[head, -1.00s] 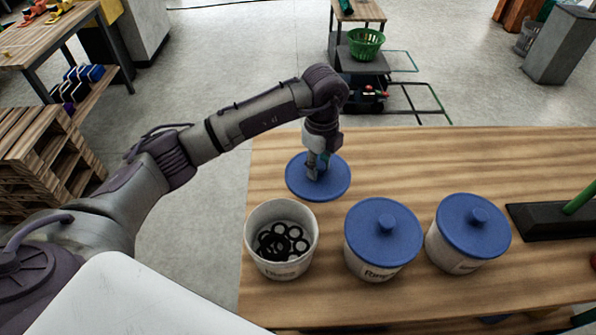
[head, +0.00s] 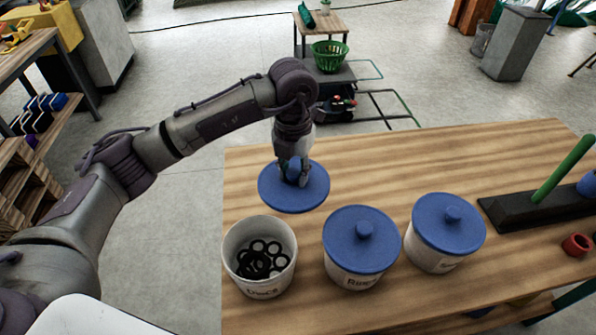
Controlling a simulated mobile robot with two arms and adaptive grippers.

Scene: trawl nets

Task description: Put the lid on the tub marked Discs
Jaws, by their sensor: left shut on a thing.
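The open white tub marked Discs (head: 262,285) stands at the table's left front, with several black rings or discs inside. A round blue lid (head: 300,199) is above the table behind this tub. My left gripper (head: 297,178) is shut on the lid's knob from above. The lid looks roughly level and apart from the tub; how high it is above the table is hard to tell. My right gripper is not in view.
A tub marked Rings (head: 362,243) with a blue lid stands right of the open tub. Another blue-lidded tub (head: 444,232) is beyond it. A black base with a green post (head: 565,168) and a red ring (head: 577,245) are at the right. The table's back middle is clear.

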